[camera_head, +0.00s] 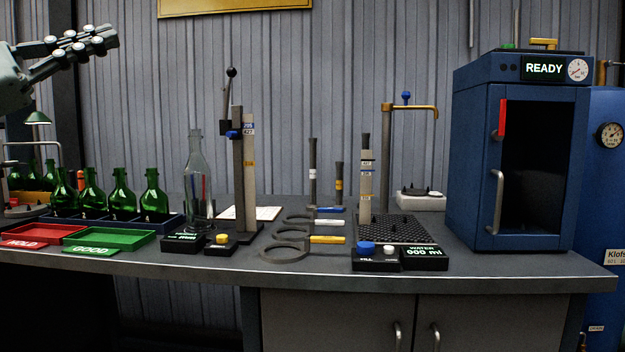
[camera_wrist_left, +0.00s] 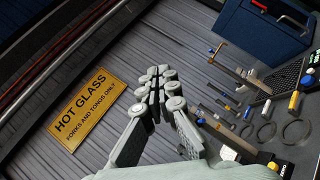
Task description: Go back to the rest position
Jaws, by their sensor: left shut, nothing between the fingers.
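My left gripper (camera_head: 72,46) is at the upper left of the head view, raised well above the bench and clear of everything on it. Its fingers are together and nothing shows between them. In the left wrist view the left gripper (camera_wrist_left: 160,88) also appears shut and empty, with the wall and a "HOT GLASS" sign (camera_wrist_left: 82,105) behind it. My right gripper is in neither view.
Air above the bench's left is free.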

